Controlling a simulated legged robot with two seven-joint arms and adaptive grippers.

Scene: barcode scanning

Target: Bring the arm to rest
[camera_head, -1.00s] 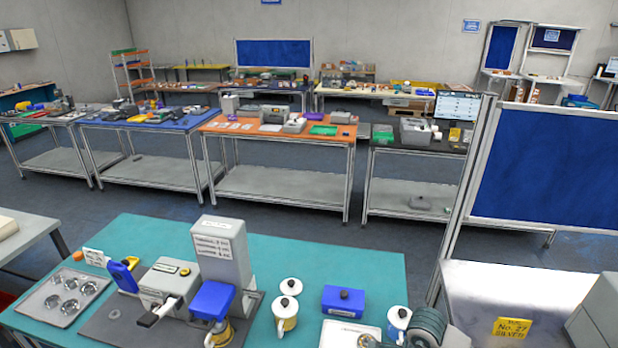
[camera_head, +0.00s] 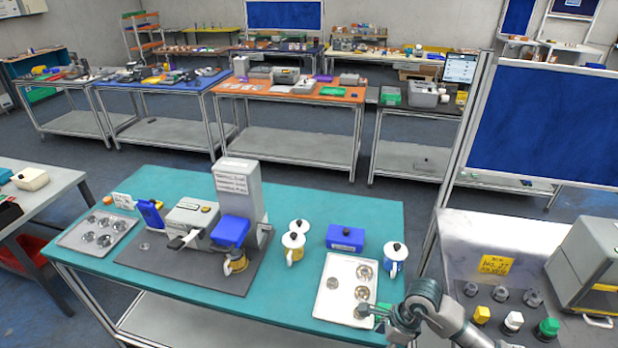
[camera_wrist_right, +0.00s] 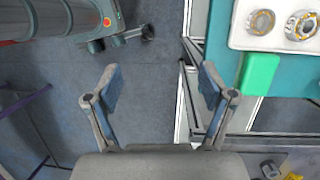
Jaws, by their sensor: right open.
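My right gripper (camera_head: 383,318) is at the front right corner of the teal table (camera_head: 170,292), beside the white tray with round metal parts (camera_head: 321,304). A green block (camera_wrist_right: 258,76) lies on the table to the right of the fingers, beside the white tray (camera_wrist_right: 239,38). My left gripper is in neither view.
A grey machine with a blue part (camera_head: 238,195) stands on the teal table. White-lidded mugs (camera_head: 293,243), a blue box (camera_head: 345,238) and a left tray (camera_head: 72,239) are also there. At right, a bench (camera_head: 455,262) holds coloured-top pieces (camera_head: 547,328).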

